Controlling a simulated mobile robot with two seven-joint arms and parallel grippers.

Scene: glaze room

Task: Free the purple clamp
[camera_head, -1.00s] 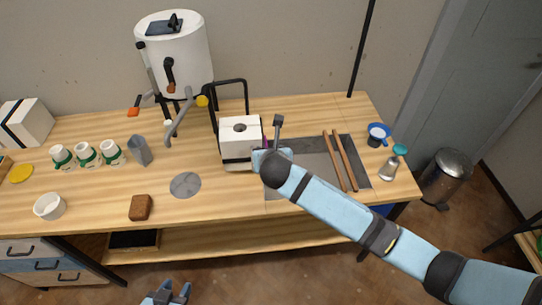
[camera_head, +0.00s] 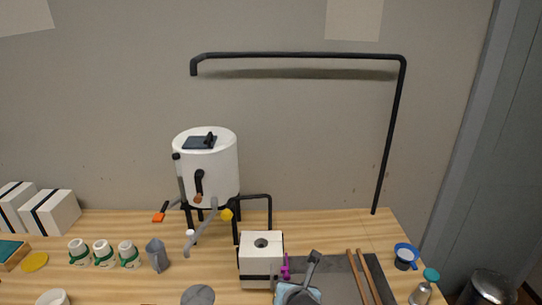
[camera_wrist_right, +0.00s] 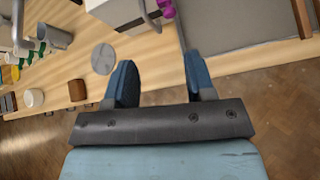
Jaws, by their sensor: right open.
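The purple clamp (camera_head: 286,267) is at the right side of a white block (camera_head: 261,271) with a round hole in its top and a dark band around it. In the right wrist view the clamp (camera_wrist_right: 166,8) is at the top edge, partly cut off, beside a grey metal bar. My right gripper (camera_wrist_right: 160,80) is open, with nothing between its fingers. It is apart from the clamp, which lies beyond the fingertips. In the head view only part of my right arm shows, at the bottom edge just right of the block. My left gripper is out of view.
A dark grey slab (camera_head: 342,284) with wooden sticks (camera_head: 362,277) lies right of the block. A white drum (camera_head: 207,167) with levers stands behind left. White cups (camera_head: 103,254), a grey jug (camera_head: 157,255) and a grey disc (camera_head: 198,295) are left. A tall black pipe (camera_head: 392,130) rises behind.

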